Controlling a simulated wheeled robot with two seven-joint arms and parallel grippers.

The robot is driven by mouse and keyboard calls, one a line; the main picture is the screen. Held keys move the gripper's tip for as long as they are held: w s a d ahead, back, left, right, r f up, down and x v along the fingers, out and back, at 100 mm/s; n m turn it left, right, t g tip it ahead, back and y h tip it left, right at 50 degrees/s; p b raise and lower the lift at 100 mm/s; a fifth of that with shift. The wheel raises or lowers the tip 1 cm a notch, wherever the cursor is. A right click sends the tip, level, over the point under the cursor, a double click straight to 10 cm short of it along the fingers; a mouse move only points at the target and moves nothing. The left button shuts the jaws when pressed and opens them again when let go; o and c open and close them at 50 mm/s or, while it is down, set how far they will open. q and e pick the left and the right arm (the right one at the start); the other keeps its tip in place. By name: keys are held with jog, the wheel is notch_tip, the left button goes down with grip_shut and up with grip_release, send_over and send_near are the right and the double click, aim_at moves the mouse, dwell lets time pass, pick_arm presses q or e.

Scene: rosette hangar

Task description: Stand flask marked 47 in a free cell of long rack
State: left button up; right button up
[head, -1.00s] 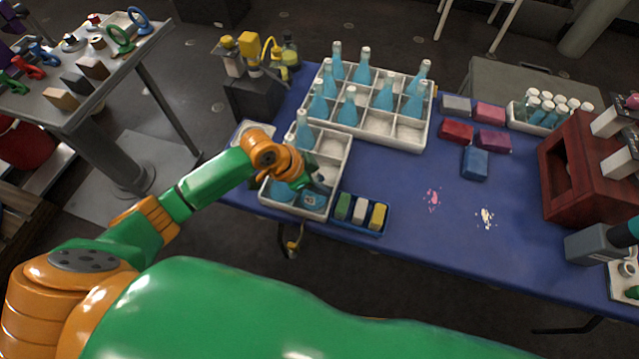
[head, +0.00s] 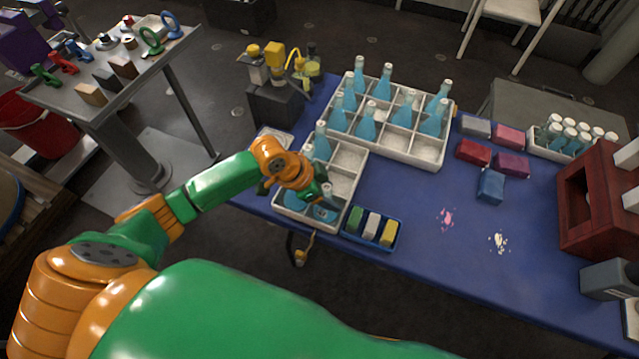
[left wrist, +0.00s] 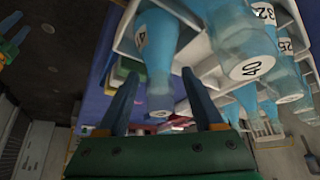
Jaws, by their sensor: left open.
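The small white rack (head: 352,150) holds several blue flasks. One flask (head: 327,204) stands at its front, right by my left gripper (head: 322,187). In the left wrist view, my open left gripper (left wrist: 160,80) has a blue flask (left wrist: 158,52) between its fingers, with no visible grip. Its label shows a 4; the second digit cannot be read. Flasks marked 40 (left wrist: 250,68), 32 (left wrist: 264,14) and 25 (left wrist: 285,46) stand beside it. The long white rack (head: 400,155) behind holds several flasks and has empty cells along its front row. My right gripper is not in view.
A blue tray of coloured blocks (head: 350,238) sits right of the small rack. Several coloured packets (head: 490,185) lie right of the long rack. A dark stand with yellow-topped bottles (head: 270,105) is behind left.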

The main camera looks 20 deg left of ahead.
pick_arm(q)
jog(key=v, duration=0.9)
jog(key=shift+r+p, duration=0.3)
jog(key=shift+s+a, duration=0.15)
jog(key=shift+a, duration=0.05)
